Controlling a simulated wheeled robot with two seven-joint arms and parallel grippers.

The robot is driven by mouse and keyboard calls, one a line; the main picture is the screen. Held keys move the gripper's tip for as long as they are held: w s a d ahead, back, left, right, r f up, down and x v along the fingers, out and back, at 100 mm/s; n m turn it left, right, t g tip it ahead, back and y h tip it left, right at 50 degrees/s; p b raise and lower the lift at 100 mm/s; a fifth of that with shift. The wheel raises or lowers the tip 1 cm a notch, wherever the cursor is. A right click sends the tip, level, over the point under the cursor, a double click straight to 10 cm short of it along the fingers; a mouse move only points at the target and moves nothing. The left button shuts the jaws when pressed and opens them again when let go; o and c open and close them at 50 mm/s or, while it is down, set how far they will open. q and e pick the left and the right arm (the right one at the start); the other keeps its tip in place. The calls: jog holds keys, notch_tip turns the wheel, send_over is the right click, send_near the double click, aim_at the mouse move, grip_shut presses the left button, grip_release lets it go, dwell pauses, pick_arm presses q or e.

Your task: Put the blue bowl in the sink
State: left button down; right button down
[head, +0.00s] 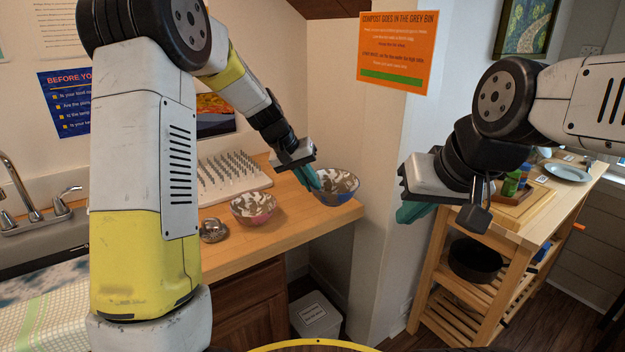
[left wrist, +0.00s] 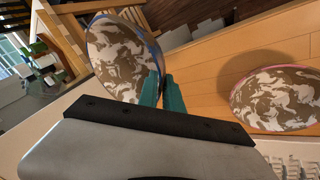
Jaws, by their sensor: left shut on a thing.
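The blue bowl (head: 338,186), brown and white inside with a blue rim, is at the right end of the wooden counter. My left gripper (head: 311,181) is shut on its rim. In the left wrist view the teal fingers (left wrist: 163,92) pinch the edge of the blue bowl (left wrist: 122,58). I cannot tell whether the bowl still touches the counter. The sink (head: 45,250) with its steel faucet is at the far left, partly hidden by my left arm. My right gripper (head: 418,211) hangs at the right, away from the bowls; its finger gap is unclear.
A pink-rimmed bowl (head: 254,207) stands left of the blue bowl, with a small metal item (head: 214,230) beside it. A white pegged rack (head: 230,175) is behind. A wall corner (head: 385,170) adjoins the counter's right end. A wooden cart (head: 490,250) stands at right.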

pick_arm(q)
jog(key=s+a+f, duration=0.2)
jog(key=s+f, duration=0.3)
jog(key=f, duration=0.3)
jog(key=s+a+f, duration=0.2)
jog(key=s+f, duration=0.4)
jog(key=f, duration=0.2)
jog(key=shift+a+f, duration=0.2)
jog(key=shift+a, duration=0.15)
